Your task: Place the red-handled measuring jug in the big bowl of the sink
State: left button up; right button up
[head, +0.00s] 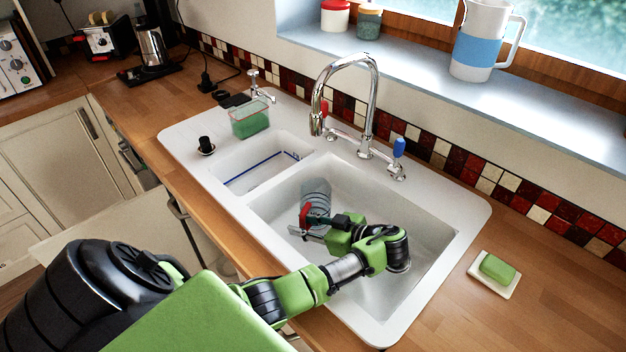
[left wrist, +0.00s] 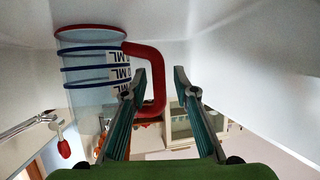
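The measuring jug (head: 316,193) is clear with a red handle (head: 305,213). It is inside the big bowl (head: 425,222) of the white sink, near the divider; my gripper partly hides it. In the left wrist view the jug (left wrist: 92,70) shows blue bands, a red rim and the red handle (left wrist: 158,85). My left gripper (head: 312,226) reaches down into the big bowl beside the handle. In the left wrist view its fingers (left wrist: 160,76) are apart, with the handle showing between them and gaps on both sides. My right gripper is not in view.
The small bowl (head: 258,165) lies left of the divider. The tap (head: 370,100) arches behind the bowls. A container with green contents (head: 250,120) and a black plug (head: 206,145) sit on the sink rim. A soap dish (head: 488,284) stands right; a blue-banded pitcher (head: 477,52) stands on the sill.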

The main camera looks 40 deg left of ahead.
pick_arm(q)
jog(key=b+v, duration=0.1)
jog(key=v, duration=1)
jog(key=shift+d+r, duration=0.2)
jog(key=shift+d, duration=0.1)
jog(key=shift+w, duration=0.15)
